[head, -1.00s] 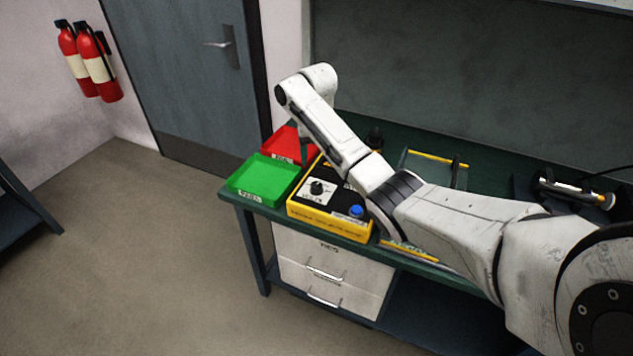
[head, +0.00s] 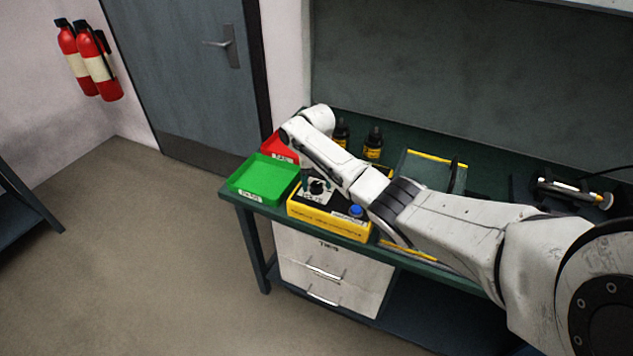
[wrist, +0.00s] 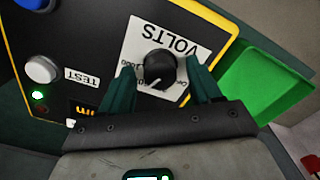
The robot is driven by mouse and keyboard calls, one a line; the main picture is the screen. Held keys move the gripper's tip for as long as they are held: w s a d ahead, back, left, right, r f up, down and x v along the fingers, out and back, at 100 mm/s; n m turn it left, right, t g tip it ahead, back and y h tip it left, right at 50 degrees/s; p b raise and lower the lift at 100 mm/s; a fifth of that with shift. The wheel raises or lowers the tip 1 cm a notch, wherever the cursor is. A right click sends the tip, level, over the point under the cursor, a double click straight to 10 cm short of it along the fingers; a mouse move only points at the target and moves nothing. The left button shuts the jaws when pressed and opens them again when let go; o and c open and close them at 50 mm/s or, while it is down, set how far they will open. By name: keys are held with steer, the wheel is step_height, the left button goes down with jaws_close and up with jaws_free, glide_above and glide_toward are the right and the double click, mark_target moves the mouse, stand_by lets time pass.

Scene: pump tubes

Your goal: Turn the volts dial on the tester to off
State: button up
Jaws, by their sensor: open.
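The tester (head: 331,222) is a yellow-edged box with a black top on the green bench. It also shows in the wrist view (wrist: 87,43). Its black volts dial (wrist: 160,68) sits on a white plate marked VOLTS, with a white pointer line. In the head view the dial (head: 317,187) is partly seen beside my arm. My gripper (wrist: 163,72) is open, with its two dark green fingers on either side of the dial. I cannot tell whether they touch it. The end of the gripper is hidden behind my arm in the head view.
On the tester are a white TEST button (wrist: 41,70), a lit green lamp (wrist: 38,95) and a blue button (head: 356,210). A green tray (head: 265,180) and a red tray (head: 278,146) stand to the left. Dark bottles (head: 373,143) stand behind. Right lies a yellow-edged rack (head: 437,156).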

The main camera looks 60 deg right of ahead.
steer(key=c, duration=1)
steer(key=shift+c, duration=0.2)
steer(key=shift+n, duration=0.3)
steer(key=n, duration=0.9)
steer(key=shift+p, duration=0.3)
steer(key=n, duration=0.4)
steer(key=shift+n, duration=2.1)
